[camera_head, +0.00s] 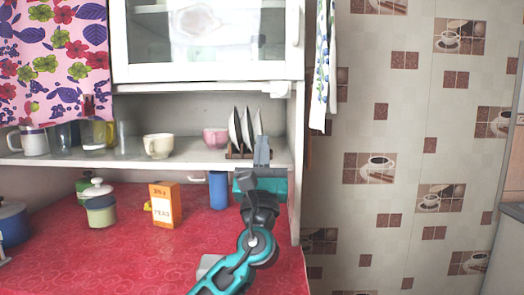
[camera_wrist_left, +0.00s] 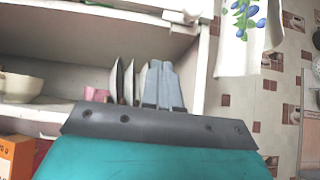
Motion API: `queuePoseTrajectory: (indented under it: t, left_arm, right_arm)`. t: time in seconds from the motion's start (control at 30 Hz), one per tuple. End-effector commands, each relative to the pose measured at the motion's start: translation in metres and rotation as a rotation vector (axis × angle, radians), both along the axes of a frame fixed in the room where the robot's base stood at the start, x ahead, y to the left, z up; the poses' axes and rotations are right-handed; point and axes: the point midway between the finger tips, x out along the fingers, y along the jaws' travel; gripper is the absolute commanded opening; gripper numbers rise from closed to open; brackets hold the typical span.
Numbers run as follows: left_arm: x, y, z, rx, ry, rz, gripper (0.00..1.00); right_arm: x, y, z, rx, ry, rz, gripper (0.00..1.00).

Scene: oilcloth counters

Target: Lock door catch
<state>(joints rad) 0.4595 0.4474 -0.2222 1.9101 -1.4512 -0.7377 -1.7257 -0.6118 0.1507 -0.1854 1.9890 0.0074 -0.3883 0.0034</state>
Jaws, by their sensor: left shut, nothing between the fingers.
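No door catch can be made out for certain. My left gripper (camera_head: 262,152) points upward before the shelf's right end, below the cabinet door. Its fingers (camera_wrist_left: 163,86) are shut and empty. It appears apart from both doors. My right gripper is not in view.
Plates (camera_head: 246,128) stand in a rack close behind my left gripper, beside a pink cup (camera_head: 215,138). A white bowl-like cup (camera_head: 158,146) is on the shelf (camera_head: 190,160). An orange box (camera_head: 164,205) stands on the red counter (camera_head: 130,255). A patterned towel (camera_head: 322,65) hangs right.

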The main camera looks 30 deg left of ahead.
Motion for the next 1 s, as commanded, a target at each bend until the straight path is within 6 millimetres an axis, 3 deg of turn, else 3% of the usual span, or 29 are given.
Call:
queuePoseTrajectory:
  t: [0.03,0.27,0.43,1.0]
  left_arm:
    - [0.007,0.005,0.013,0.001,-0.004,0.003,0.0]
    - [0.035,0.023,0.046,-0.001,-0.003,0.002,0.0]
    - [0.033,0.021,0.071,0.0,-0.002,-0.001,0.0]
    - [0.033,0.021,0.08,0.001,0.0,-0.001,0.0]
  right_arm:
    - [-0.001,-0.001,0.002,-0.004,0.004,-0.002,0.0]
    - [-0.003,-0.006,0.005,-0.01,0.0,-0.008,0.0]
    - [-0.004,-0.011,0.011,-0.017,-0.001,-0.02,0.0]
    - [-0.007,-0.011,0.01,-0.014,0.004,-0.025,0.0]
